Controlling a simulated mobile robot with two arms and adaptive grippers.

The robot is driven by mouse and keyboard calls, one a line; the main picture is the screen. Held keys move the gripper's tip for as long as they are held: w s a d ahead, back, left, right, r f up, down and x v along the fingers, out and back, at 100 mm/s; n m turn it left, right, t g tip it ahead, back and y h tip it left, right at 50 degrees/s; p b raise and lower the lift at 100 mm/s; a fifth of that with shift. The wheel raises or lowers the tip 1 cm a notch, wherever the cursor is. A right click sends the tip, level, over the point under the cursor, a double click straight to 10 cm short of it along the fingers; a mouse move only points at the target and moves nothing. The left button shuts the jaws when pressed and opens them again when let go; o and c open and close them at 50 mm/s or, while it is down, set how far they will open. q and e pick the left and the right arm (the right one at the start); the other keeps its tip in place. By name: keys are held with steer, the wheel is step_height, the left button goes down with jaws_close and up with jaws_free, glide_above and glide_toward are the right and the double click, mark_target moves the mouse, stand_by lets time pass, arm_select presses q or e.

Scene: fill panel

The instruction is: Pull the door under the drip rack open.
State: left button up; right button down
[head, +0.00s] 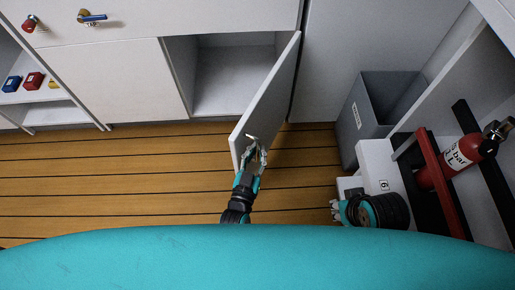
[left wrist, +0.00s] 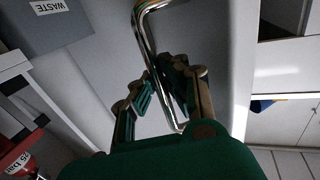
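The light grey cabinet door (head: 268,100) stands wide open, swung out from its right-hand hinge side, with the empty compartment (head: 235,75) showing behind it. My left gripper (head: 254,148) is at the door's outer free end. In the left wrist view, the door's bent metal handle (left wrist: 147,45) runs between the fingers of my left gripper (left wrist: 165,78), which are drawn in close around the bar. My right gripper (head: 337,210) is at the lower right, away from the door, and mostly hidden by its own wrist. The drip rack cannot be made out.
A grey bin (head: 368,115), labelled WASTE in the wrist view (left wrist: 52,22), stands right of the door. A red fire extinguisher (head: 455,160) and a white box (head: 378,165) are further right. Wooden floor (head: 110,175) is clear to the left. Open shelves (head: 45,113) stand far left.

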arm_select(q)
steer(key=o, duration=0.4)
steer(key=shift+r, duration=0.2)
steer(key=shift+o, duration=0.5)
steer(key=shift+w, duration=0.1)
steer(key=v, duration=1.2)
steer(key=shift+f, duration=0.1)
